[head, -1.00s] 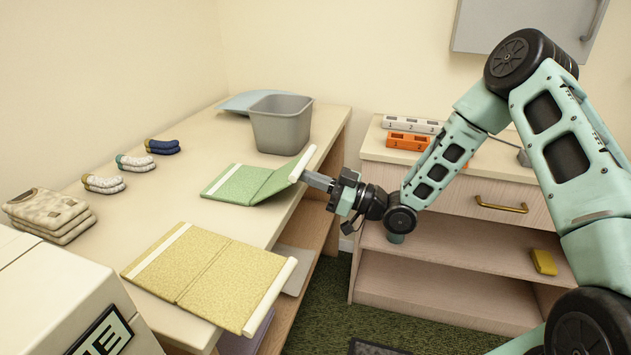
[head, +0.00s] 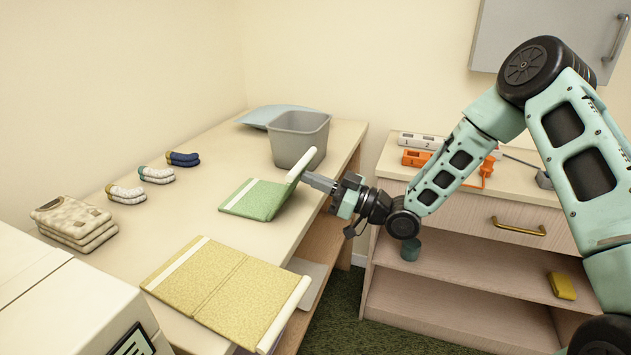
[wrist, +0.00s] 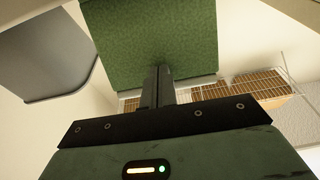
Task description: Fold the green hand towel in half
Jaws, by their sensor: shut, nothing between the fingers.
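The green hand towel (head: 254,197) lies on the long table with its left half flat. Its right half (head: 287,191) is tilted steeply up from the middle crease, with the white-striped edge at the top. My gripper (head: 309,177) is shut and empty, its fingertips against or very close to the outer right side of the raised half. In the wrist view the shut fingers (wrist: 158,84) point at the green towel face (wrist: 150,35). Exact contact is hard to tell.
A grey bin (head: 300,138) stands just behind the towel. A yellow towel (head: 230,288) lies open in front, overhanging the table edge. Rolled socks (head: 157,174) and folded beige cloths (head: 72,222) sit at the left. A drawer cabinet (head: 460,200) stands to the right.

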